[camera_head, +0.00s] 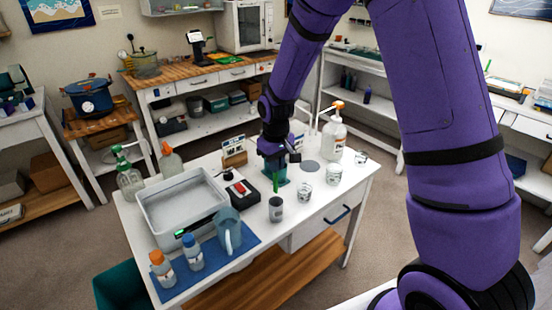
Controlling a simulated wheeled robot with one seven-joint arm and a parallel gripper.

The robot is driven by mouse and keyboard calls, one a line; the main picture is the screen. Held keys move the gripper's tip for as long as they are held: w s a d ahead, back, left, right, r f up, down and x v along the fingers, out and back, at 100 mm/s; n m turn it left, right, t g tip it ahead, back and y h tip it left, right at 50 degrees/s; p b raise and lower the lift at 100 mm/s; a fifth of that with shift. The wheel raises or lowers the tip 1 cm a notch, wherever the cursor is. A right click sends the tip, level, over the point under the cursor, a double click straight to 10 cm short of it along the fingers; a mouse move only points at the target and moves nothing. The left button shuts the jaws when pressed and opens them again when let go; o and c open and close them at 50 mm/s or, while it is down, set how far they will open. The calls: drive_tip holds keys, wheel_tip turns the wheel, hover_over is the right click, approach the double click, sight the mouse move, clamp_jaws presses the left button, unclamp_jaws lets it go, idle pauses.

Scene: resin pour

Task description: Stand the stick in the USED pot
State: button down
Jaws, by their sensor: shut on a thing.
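My gripper (276,164) is over the white worktable (339,193), shut on a thin green stick (275,183) that points down and looks roughly upright. The stick's lower end shows just above or behind a small grey pot (276,210); I cannot tell whether they touch. A teal block or holder (284,181) stands behind the stick, partly hidden by my gripper. Small whitish cups (305,192) and (333,174) stand to the right. I cannot read any USED label, so I cannot tell which pot carries it.
Left are a grey tray (152,215), a black device with a red part (240,193), and a blue mat (246,239) with a jug (229,230) and bottles (192,251). A pump bottle (333,137) stands at back right.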

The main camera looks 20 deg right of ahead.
sight(276, 193)
drive_tip(key=shift+f, duration=4.1)
drive_tip(key=c, duration=1.2)
unclamp_jaws()
wheel_tip(276, 193, up, 11)
drive_tip(key=shift+f, duration=0.1)
